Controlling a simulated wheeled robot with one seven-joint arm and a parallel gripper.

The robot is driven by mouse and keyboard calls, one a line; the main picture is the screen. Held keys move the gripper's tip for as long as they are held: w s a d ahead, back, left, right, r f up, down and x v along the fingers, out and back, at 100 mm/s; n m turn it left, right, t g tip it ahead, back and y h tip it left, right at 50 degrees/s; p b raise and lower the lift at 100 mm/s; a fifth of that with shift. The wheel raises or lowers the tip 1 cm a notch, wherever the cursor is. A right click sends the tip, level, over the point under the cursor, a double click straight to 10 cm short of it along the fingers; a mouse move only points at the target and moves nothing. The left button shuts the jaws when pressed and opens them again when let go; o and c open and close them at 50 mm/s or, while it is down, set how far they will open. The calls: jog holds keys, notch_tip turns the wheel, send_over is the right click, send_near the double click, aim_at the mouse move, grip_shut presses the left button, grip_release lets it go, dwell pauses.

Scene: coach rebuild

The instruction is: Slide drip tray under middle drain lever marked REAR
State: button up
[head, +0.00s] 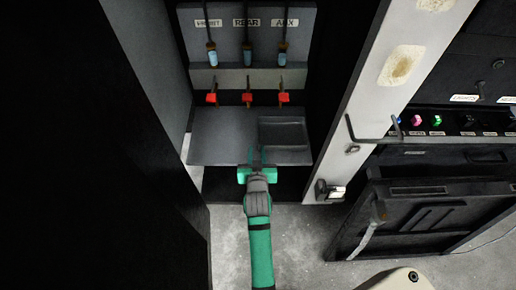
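Three red drain levers hang in a row below labelled plates in the cabinet. The middle lever (248,98) is under the REAR label (246,23); the left lever (212,98) and the right lever (283,98) flank it. A dark, shallow rectangular drip tray (283,121) lies on the grey shelf, below the right lever under AUX. My gripper (255,153), with green fingers, is at the shelf's front edge by the tray's front left corner. Its fingers look apart, with nothing clearly seen between them. Whether a finger touches the tray cannot be told.
The grey shelf (217,138) is bare left of the tray, below the left and middle levers. Dark cabinet walls close in on the left. A pale post (366,90) stands at right, beside a switch panel (460,122) and an open dark panel (425,216).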

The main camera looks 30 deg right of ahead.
jog(key=shift+w+d+r, duration=0.3)
jog(key=shift+w+d, duration=0.15)
jog(key=shift+d, duration=0.15)
jog(key=x, duration=1.2)
jog(key=shift+f, duration=0.15)
jog(key=shift+s+d, duration=0.1)
jog(key=shift+c, duration=0.3)
grip_shut()
